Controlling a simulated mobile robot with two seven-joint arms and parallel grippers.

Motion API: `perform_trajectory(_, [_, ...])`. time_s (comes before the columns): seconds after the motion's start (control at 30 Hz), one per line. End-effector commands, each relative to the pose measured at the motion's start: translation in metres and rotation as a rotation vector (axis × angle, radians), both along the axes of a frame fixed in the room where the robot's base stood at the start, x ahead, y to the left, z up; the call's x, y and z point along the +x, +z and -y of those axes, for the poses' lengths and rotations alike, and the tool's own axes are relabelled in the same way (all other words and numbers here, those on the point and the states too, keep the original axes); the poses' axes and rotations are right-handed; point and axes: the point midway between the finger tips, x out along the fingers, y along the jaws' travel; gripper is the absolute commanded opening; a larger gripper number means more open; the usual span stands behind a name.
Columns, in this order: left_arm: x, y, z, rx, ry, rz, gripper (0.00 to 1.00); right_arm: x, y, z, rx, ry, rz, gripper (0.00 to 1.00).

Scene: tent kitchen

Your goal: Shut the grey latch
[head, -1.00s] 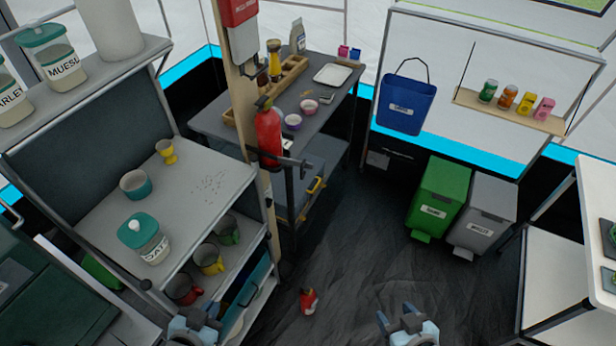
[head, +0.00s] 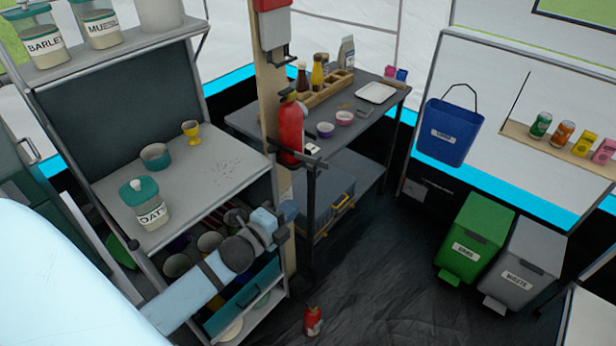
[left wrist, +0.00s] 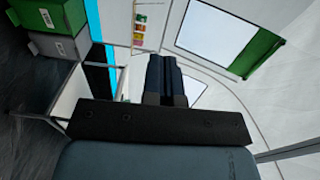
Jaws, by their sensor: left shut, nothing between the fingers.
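My left arm reaches in from the left in the head view. Its gripper (head: 286,212) is in front of the shelf unit's right side, by the wooden post (head: 272,75). In the left wrist view the two dark fingers (left wrist: 166,78) lie together with nothing between them. A dark grey bar-like fitting (head: 298,158) sticks out beside the fire extinguisher on the post, above my left gripper and apart from it. I cannot tell for sure whether this is the grey latch. My right gripper is out of view.
The red fire extinguisher (head: 290,128) hangs on the post. A side table (head: 250,118) with a grey box (head: 322,212) on its lower shelf stands behind. A small red item (head: 313,321) is on the floor. Green (head: 473,238) and grey (head: 522,262) bins stand right. Floor between is clear.

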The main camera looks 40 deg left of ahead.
Motion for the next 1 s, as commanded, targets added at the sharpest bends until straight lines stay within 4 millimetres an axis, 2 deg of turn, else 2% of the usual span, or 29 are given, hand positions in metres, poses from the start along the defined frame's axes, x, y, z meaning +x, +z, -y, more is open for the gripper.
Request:
perform_trajectory(0.3, [0.068, 0.001, 0.006, -0.003, -0.001, 0.001, 0.0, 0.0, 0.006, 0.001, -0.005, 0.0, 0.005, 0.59])
perform_trajectory(0.43, [0.091, 0.0, 0.004, -0.001, 0.0, -0.001, 0.0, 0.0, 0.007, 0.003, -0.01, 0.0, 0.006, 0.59])
perform_trajectory(0.7, [0.113, -0.003, -0.016, -0.004, 0.0, -0.003, 0.0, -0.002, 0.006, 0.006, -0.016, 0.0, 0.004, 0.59])
perform_trajectory(1.0, [0.115, -0.003, -0.018, -0.004, -0.001, -0.002, 0.0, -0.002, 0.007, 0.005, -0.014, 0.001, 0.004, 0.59])
